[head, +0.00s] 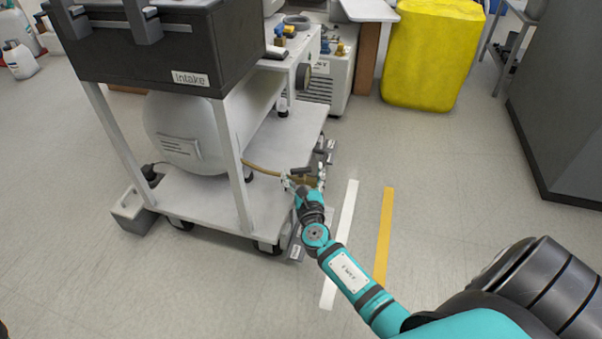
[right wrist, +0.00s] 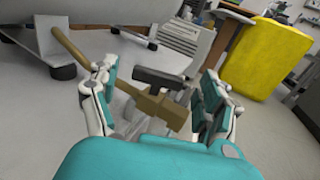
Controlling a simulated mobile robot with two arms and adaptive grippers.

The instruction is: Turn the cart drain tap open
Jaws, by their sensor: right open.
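The cart (head: 272,143) is a white wheeled frame with a grey tank (head: 185,125) on its lower shelf. A thin brass pipe (head: 262,170) runs from the tank to the shelf's right edge. In the right wrist view the brass drain tap (right wrist: 158,106) has a dark handle (right wrist: 160,79) across its top. My right gripper (head: 300,182) is at this edge of the cart. In the right wrist view its fingers (right wrist: 158,95) are spread, with the tap and handle between them and gaps on both sides. Whether either finger touches the tap cannot be told. My left gripper is not in view.
A black box labelled Intake (head: 190,78) sits on top of the cart. A yellow container (head: 432,50) stands at the back. White (head: 341,240) and yellow (head: 384,235) floor stripes run right of the cart. The floor between them and the grey cabinet (head: 560,100) is clear.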

